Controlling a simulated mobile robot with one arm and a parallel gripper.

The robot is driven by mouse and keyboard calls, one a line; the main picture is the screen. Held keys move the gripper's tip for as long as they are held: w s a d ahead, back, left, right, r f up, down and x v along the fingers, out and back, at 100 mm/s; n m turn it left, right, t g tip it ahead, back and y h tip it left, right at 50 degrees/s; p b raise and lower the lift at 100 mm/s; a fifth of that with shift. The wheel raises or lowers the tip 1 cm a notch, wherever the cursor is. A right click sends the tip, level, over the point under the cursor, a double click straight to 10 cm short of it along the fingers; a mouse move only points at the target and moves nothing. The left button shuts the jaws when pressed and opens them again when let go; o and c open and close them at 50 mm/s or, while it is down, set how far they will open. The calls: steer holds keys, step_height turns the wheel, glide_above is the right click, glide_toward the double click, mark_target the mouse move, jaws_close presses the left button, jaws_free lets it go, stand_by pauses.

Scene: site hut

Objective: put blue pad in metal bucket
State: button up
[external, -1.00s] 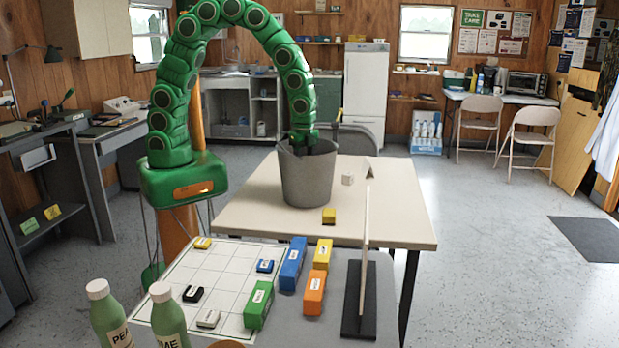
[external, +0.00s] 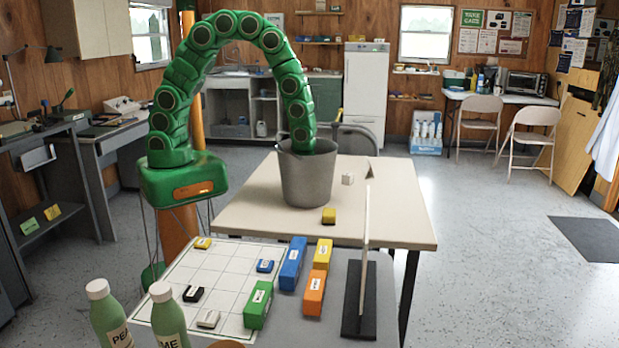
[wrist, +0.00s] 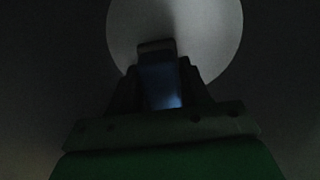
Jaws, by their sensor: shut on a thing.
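The grey metal bucket (external: 307,182) stands upright on the beige table. My arm arches over and reaches down into it, so the bucket wall hides my gripper in the external view. In the dark wrist view, my gripper (wrist: 162,75) is shut on a blue pad (wrist: 163,88), seen dimly between the fingers. The pale round bucket floor (wrist: 205,35) shows beyond the fingertips. I cannot tell whether the pad touches the floor.
On the near table are a white grid board (external: 226,272) with small blocks, a blue box (external: 292,264), green, yellow and orange boxes, and an upright panel on a black base (external: 358,300).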

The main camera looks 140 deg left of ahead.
steer(key=shift+f, duration=0.65)
steer(key=shift+f, duration=0.15)
steer(key=o, duration=1.1)
steer(key=shift+o, duration=0.2)
step_height(320, 180, up, 12)
